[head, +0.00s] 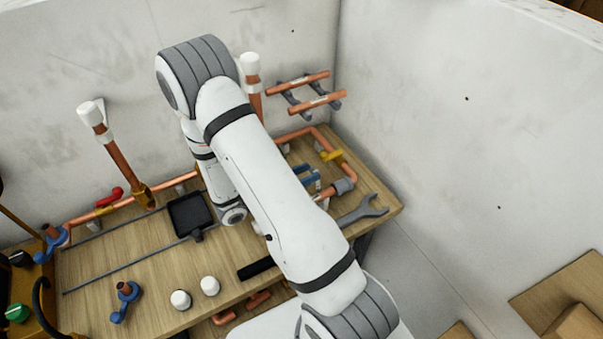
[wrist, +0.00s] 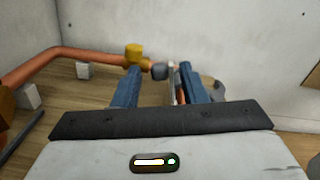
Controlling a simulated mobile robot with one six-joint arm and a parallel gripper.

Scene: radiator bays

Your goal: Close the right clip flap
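A grey clip (head: 344,186) sits on the copper pipe at the right end of the bench in the head view. In the wrist view a grey rounded piece (wrist: 160,72) and a thin pale upright piece (wrist: 172,82) show between my fingers; the pale piece may be the flap, close to the right finger. My gripper (head: 311,178) is low over the bench, left of the grey clip. In the wrist view my gripper (wrist: 160,72) has its blue fingers apart. I cannot tell whether a finger touches the flap. My arm hides part of the pipe.
A wrench (head: 362,211) lies at the front right. A black tray (head: 188,215) and white caps (head: 210,286) are left. Walls close the back and right.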

